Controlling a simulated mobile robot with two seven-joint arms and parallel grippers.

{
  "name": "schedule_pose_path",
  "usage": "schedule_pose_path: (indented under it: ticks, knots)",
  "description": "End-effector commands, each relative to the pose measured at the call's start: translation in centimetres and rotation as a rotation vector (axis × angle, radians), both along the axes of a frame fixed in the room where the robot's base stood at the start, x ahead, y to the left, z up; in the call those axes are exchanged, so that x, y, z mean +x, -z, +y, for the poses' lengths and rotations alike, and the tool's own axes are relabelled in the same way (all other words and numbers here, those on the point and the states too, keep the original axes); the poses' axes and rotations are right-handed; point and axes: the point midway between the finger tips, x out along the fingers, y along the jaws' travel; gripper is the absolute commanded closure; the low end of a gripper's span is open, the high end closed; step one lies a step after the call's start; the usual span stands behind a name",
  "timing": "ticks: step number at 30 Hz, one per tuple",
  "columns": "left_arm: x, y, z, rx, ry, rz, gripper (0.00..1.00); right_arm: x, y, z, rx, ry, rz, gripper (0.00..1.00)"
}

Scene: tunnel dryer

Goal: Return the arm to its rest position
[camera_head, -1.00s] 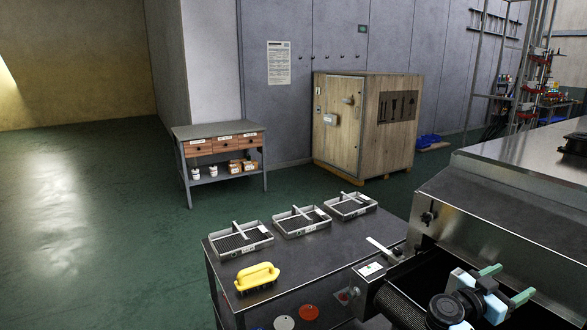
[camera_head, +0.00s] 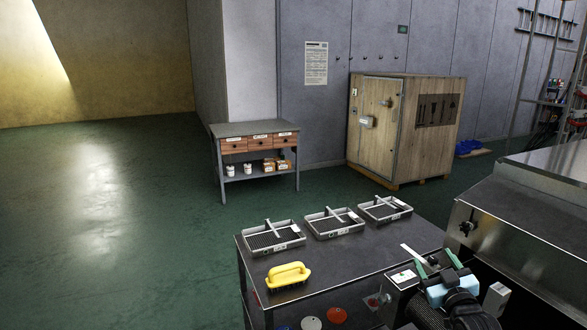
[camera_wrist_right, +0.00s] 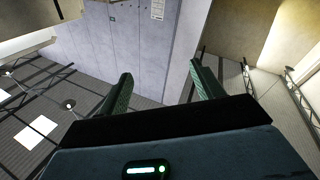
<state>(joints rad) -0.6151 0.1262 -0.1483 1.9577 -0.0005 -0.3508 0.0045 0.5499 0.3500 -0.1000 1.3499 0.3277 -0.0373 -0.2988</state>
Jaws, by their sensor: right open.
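My right gripper (camera_head: 437,262) is at the lower right of the head view, above the right end of the dark table beside the steel machine. Its two green fingers stand apart with nothing between them. The right wrist view also shows the fingers (camera_wrist_right: 160,88) spread and empty, with the grey wall panels beyond them. My left gripper does not show in either view.
The dark table (camera_head: 345,262) holds three mesh trays (camera_head: 272,237) and a yellow-handled brush (camera_head: 288,275). The steel machine (camera_head: 520,225) stands close at the right. A workbench (camera_head: 252,130) and wooden crate (camera_head: 405,130) stand farther back. The green floor at left is clear.

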Motion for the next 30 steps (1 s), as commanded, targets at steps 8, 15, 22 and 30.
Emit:
schedule_pose_path:
  ticks: [8,15,22,30]
  knots:
    - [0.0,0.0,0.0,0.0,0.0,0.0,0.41,-0.1,4.9,-1.9,-0.015,0.098,0.261,0.34]
    - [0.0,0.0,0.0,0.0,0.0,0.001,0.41,-4.2,11.1,0.4,0.0,0.083,0.366,0.34]
    - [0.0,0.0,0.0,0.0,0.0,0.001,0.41,-11.0,18.0,4.2,0.028,0.03,0.469,0.34]
    - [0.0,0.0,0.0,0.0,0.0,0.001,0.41,-24.2,26.0,9.8,0.104,-0.036,0.637,0.34]
